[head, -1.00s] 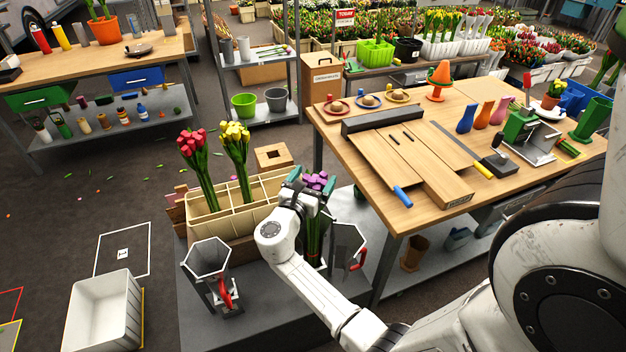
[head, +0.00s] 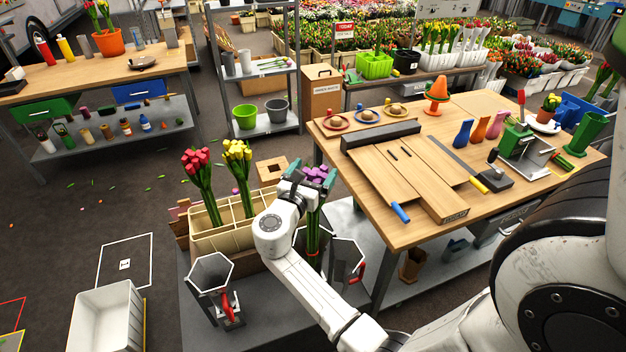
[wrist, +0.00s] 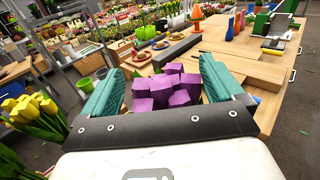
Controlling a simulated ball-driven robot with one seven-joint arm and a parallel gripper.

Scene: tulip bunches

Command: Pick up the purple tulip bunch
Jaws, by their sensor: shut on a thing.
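My gripper (head: 307,180) is shut on the bunch, with a teal finger on each side. In the wrist view the purple tulip heads (wrist: 168,90) sit between the two teal fingers of my gripper (wrist: 163,90). My wrist hides part of the crate and the lower stems, so I cannot tell whether the stem ends touch anything.
Red tulips (head: 197,165) and yellow tulips (head: 237,160) stand in the crate to the left. Hexagonal holders (head: 211,272) flank my arm on the grey bench. A wooden worktable (head: 330,130) with tools stands close on the right. A white bin (head: 105,315) is at the lower left.

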